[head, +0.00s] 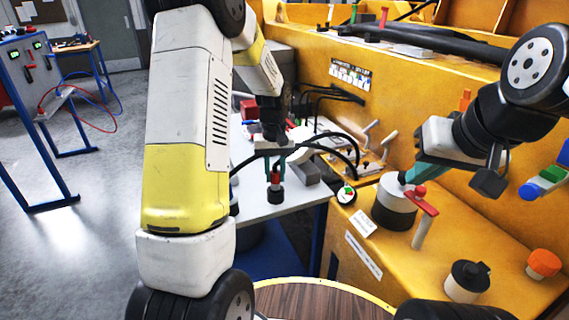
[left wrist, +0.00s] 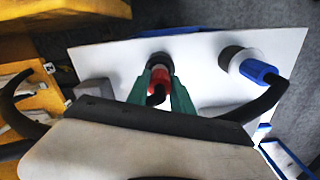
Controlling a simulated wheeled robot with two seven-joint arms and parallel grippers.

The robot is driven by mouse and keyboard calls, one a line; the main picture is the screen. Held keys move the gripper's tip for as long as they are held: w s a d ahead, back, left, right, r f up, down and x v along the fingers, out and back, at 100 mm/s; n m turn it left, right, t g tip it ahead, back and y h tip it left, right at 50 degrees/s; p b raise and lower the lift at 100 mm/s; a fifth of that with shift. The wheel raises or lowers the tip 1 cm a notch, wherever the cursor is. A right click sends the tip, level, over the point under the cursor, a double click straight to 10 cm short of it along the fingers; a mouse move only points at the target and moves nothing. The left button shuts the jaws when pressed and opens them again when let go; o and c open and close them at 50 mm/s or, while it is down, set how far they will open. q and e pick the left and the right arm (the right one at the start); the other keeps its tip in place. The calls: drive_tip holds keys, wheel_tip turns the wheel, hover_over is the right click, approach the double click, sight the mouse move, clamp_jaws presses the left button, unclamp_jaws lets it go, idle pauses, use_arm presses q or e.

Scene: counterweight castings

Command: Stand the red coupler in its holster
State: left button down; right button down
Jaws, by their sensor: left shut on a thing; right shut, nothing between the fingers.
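In the head view, my left gripper (head: 275,170) is over the white table, its teal fingers pointing down and shut on the red coupler (head: 275,179). In the left wrist view, the red coupler (left wrist: 160,76) sits between the teal fingers (left wrist: 161,88), with a black hose at its near end. A dark round holster (head: 276,196) is directly below the coupler; its rim (left wrist: 159,58) shows past the coupler in the left wrist view. I cannot tell how deep the coupler sits in it. My right gripper (head: 410,177) is shut and empty by a white-and-black cylinder.
A blue coupler (left wrist: 259,72) with a hose stands in another holder on the white table (left wrist: 207,80). Black hoses (head: 325,143) arch beside my left gripper. The yellow machine (head: 440,255) carries the cylinder (head: 396,208), a red-handled lever (head: 423,205) and knobs.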

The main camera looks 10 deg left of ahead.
sight(275, 182)
use_arm(q)
drive_tip(key=shift+f, duration=1.6)
drive_tip(key=c, duration=1)
unclamp_jaws()
drive_tip(key=shift+c, duration=0.2)
drive_tip(key=shift+r, duration=3.85)
drive_tip(key=shift+r, duration=0.1)
